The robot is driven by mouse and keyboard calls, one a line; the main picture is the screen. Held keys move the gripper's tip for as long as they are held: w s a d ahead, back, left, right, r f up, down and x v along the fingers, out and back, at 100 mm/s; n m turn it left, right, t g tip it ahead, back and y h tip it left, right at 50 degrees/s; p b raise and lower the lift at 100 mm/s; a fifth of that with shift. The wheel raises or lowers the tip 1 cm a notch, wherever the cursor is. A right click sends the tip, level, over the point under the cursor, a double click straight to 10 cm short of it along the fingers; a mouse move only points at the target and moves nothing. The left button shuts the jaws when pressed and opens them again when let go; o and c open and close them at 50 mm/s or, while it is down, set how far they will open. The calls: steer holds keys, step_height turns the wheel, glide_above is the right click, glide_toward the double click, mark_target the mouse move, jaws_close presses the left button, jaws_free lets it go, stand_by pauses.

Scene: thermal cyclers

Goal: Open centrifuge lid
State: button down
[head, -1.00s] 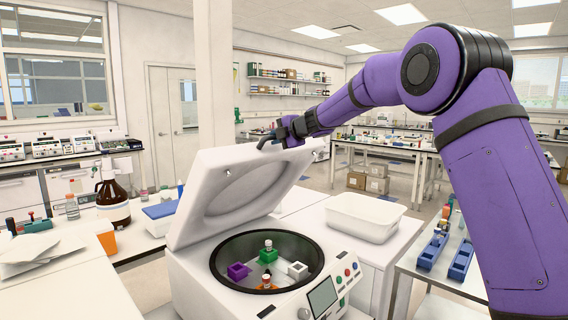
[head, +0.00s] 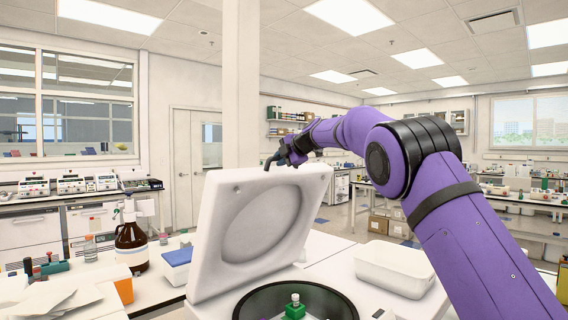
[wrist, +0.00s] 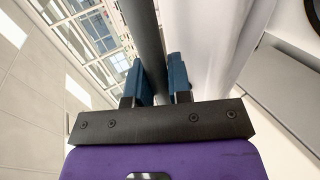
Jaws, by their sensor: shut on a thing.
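The white centrifuge lid (head: 262,225) stands raised and tilted up, its round recessed underside facing me in the head view. The centrifuge bowl (head: 250,302) shows below it with a dark rim, and a green holder (head: 294,310) with a capped tube inside. My gripper (head: 272,160) is at the lid's top edge. In the wrist view its two blue finger pads (wrist: 162,80) are shut on a dark bar, the lid handle (wrist: 146,35). Most of the centrifuge body is below the head view.
A white tub (head: 395,268) stands to the right of the centrifuge. A brown bottle (head: 131,240), a blue-lidded box (head: 178,258) and an orange cup (head: 123,288) stand to the left. A white pillar (head: 241,100) rises behind the lid.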

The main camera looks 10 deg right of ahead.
steer(key=shift+w+a+r, duration=0.1)
steer(key=shift+a, duration=0.05)
steer(key=c, duration=1.1)
jaws_free()
steer(key=shift+o, duration=0.2)
steer(key=v, duration=1)
steer(key=shift+s+r, duration=0.2)
steer(key=shift+s, duration=0.05)
steer(key=shift+d, duration=0.25)
